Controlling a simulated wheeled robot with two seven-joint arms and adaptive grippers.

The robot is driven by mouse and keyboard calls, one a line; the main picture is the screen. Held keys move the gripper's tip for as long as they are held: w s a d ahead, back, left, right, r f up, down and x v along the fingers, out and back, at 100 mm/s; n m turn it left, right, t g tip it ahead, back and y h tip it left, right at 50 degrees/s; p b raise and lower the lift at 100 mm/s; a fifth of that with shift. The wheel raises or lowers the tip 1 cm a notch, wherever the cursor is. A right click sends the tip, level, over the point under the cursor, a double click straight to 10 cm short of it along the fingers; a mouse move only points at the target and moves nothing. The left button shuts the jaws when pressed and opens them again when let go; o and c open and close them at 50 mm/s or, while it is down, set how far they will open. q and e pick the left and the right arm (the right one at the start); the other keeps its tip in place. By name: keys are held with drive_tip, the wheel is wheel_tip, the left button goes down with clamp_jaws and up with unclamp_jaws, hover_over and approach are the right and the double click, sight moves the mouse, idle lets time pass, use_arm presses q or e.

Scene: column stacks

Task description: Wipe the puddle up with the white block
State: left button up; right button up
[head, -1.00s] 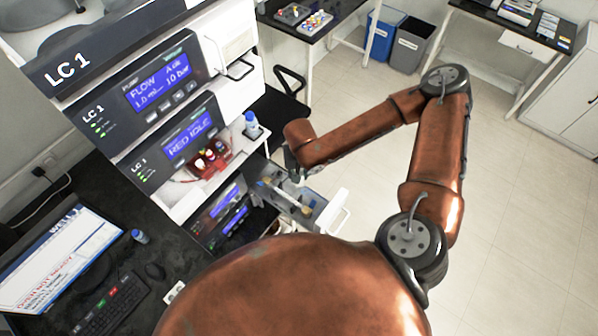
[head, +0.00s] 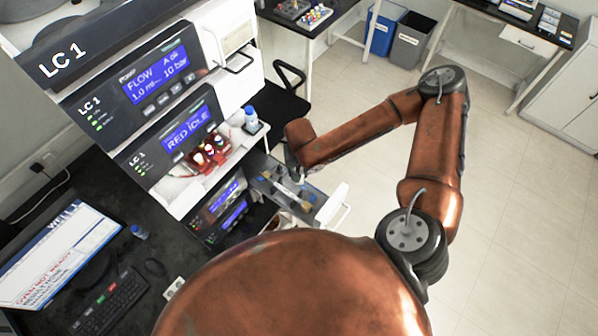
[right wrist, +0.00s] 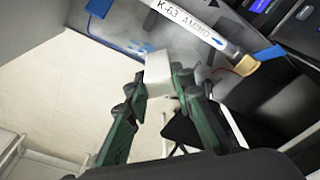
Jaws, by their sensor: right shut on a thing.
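My right gripper (right wrist: 158,88) is shut on the white block (right wrist: 158,72), which sits between its two green fingers. In the head view my right gripper (head: 295,174) is small and partly hidden at the end of my arm, over the open drawer (head: 333,207). In the right wrist view a thin blue smear (right wrist: 133,47), which looks like the puddle, lies on the grey drawer floor just beyond the block. I cannot tell whether the block touches the floor. My left gripper is not in view.
A column labelled K-63 (right wrist: 195,24) with a tan end lies in the drawer, close to the block. Blue patches (right wrist: 270,53) lie near it. The instrument stack (head: 165,75) rises left of the drawer, with a blue-capped bottle (head: 251,120) on a ledge. The floor at right is clear.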

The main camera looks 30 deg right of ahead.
drive_tip(key=shift+f, duration=0.2)
drive_tip(key=shift+f, duration=0.45)
drive_tip(key=shift+s, duration=0.1)
drive_tip(key=shift+s+d+r+p, duration=0.1)
drive_tip(key=shift+s+d+p, duration=0.15)
drive_tip(key=shift+s, duration=0.2)
drive_tip(key=shift+s+d+r+p, duration=0.15)
drive_tip(key=shift+s+p, duration=0.1)
drive_tip(key=shift+s, duration=0.15)
drive_tip(key=shift+s+d+f+p, duration=0.1)
drive_tip(key=shift+s+d+p, duration=0.15)
drive_tip(key=shift+s, duration=0.3)
drive_tip(key=shift+s+d+f+p, duration=0.1)
drive_tip(key=shift+s+d+p, duration=0.1)
drive_tip(key=shift+s, duration=0.35)
drive_tip(key=shift+w+a+p, duration=0.3)
drive_tip(key=shift+w, duration=0.4)
drive_tip(key=shift+w+a+p, duration=0.3)
drive_tip(key=shift+w+p, duration=0.05)
drive_tip(key=shift+w, duration=0.3)
drive_tip(key=shift+w+a+p, duration=0.3)
drive_tip(key=shift+w, duration=0.4)
drive_tip(key=shift+s+d+p, duration=0.25)
drive_tip(key=shift+s+p, duration=0.05)
drive_tip(key=shift+s, duration=0.3)
drive_tip(key=shift+s+d+p, duration=0.25)
drive_tip(key=shift+s+p, duration=0.05)
drive_tip(key=shift+s, duration=0.25)
